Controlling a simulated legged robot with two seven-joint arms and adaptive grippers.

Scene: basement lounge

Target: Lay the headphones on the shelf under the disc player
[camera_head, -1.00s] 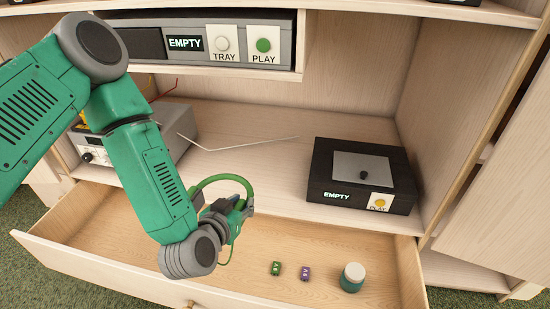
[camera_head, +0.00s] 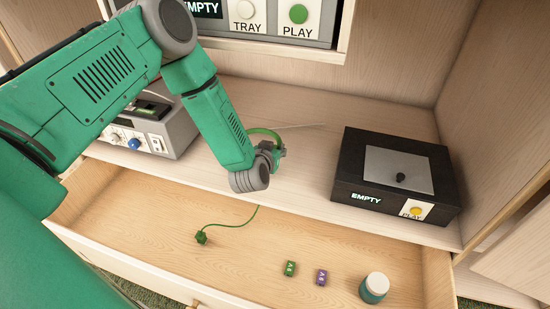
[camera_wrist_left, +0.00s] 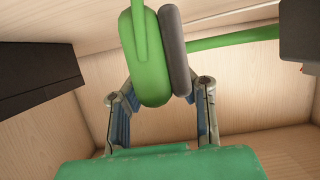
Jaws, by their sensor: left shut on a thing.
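The green headphones (camera_head: 265,133) are in my left gripper (camera_head: 276,154), which is shut on them above the front part of the shelf (camera_head: 300,165). In the left wrist view, a green ear cup with a grey pad (camera_wrist_left: 150,65) sits between the two fingers. Part of the headphones is hidden behind my gripper in the head view. Their green cord hangs into the open drawer, where its plug (camera_head: 202,237) shows. The disc player (camera_head: 262,22), with TRAY and PLAY buttons and an EMPTY display, is above the shelf. My right gripper is out of view.
A black box (camera_head: 395,180) with a PLAY button stands on the shelf's right side. A grey device with knobs (camera_head: 150,130) stands on its left. The open drawer (camera_head: 150,205) holds a green block (camera_head: 289,268), a purple block (camera_head: 322,277) and a jar (camera_head: 374,287). The shelf's middle is mostly bare.

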